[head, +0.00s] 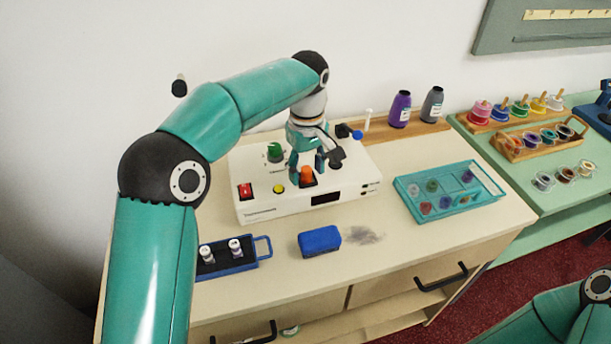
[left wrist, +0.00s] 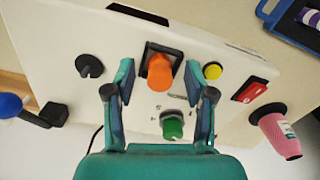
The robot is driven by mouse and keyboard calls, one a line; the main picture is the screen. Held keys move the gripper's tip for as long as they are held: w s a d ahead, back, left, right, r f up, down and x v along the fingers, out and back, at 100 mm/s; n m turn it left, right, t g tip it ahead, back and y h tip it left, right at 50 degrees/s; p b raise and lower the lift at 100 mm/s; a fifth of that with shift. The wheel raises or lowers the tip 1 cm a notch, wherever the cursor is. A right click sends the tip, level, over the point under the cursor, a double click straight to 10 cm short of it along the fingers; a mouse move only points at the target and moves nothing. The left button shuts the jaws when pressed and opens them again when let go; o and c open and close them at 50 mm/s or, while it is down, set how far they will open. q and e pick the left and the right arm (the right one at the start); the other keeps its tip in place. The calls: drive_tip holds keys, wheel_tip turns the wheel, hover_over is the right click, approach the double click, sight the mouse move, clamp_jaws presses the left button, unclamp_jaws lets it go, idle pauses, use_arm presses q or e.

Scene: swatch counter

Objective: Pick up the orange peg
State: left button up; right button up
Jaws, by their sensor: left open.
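The orange peg (head: 307,174) stands in a black square holder on top of a white control box (head: 262,207). In the left wrist view the orange peg (left wrist: 160,73) points toward the camera. My left gripper (head: 306,163) is open above the box, its fingers pointing down. In the left wrist view the left gripper's (left wrist: 159,78) fingertips lie on either side of the peg, with gaps showing between. Nothing is held. My right gripper is out of view; only part of the right arm shows at the bottom right.
The box also carries a green knob (head: 275,150), a red switch (head: 245,190) and a yellow button (head: 279,189) near the peg. A blue block (head: 319,241), a vial rack (head: 257,262) and a teal tray (head: 405,207) lie around the box. The front right counter is clear.

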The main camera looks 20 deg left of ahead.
use_arm(q)
drive_tip(key=c, duration=0.9)
drive_tip(key=shift+r, duration=0.1)
drive_tip(key=shift+r, duration=0.55)
wheel_tip(320, 180, up, 9)
drive_tip(key=p, duration=0.3)
wheel_tip(320, 180, up, 10)
drive_tip(key=p, duration=0.6)
hover_over(307, 168)
drive_tip(key=shift+s+f, duration=0.1)
drive_tip(key=shift+f, duration=0.05)
